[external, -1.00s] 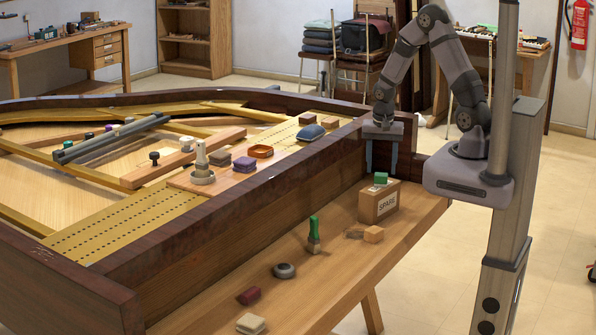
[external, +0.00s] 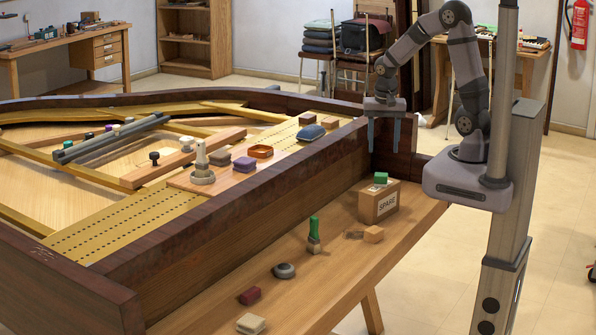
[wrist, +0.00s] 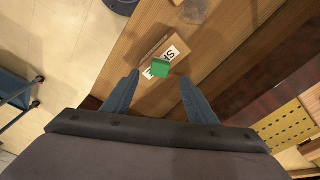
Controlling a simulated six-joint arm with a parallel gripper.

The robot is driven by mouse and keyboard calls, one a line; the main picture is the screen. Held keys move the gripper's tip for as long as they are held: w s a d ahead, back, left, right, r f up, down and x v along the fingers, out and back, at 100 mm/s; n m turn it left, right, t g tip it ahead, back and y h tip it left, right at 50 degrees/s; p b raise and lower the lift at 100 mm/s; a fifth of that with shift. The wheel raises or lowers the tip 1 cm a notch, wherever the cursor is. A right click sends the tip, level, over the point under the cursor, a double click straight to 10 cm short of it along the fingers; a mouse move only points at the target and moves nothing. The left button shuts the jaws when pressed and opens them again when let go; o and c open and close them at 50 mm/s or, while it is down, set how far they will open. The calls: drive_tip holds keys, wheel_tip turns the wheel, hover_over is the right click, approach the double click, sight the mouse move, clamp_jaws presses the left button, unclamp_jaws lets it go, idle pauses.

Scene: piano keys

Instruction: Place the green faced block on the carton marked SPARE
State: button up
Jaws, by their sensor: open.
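The green faced block (external: 381,177) rests on top of the carton marked SPARE (external: 378,204), near its back edge. The carton stands on the wooden shelf in front of the piano case. In the wrist view the green block (wrist: 158,68) lies on the carton (wrist: 146,87), partly over its white label. My gripper (external: 383,148) is open and empty, fingers pointing down, above and apart from the block. In the wrist view its two blue fingers (wrist: 158,84) stand on either side of the block's place in the picture, with nothing between them.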

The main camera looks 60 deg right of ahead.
drive_tip(key=s+a+n+y, duration=0.1)
drive_tip(key=s+a+n, duration=0.7)
drive_tip(key=n, duration=0.4)
drive_tip(key=shift+s+a+f, duration=0.25)
drive_tip(key=shift+s+f, duration=0.05)
drive_tip(key=shift+s, duration=0.55)
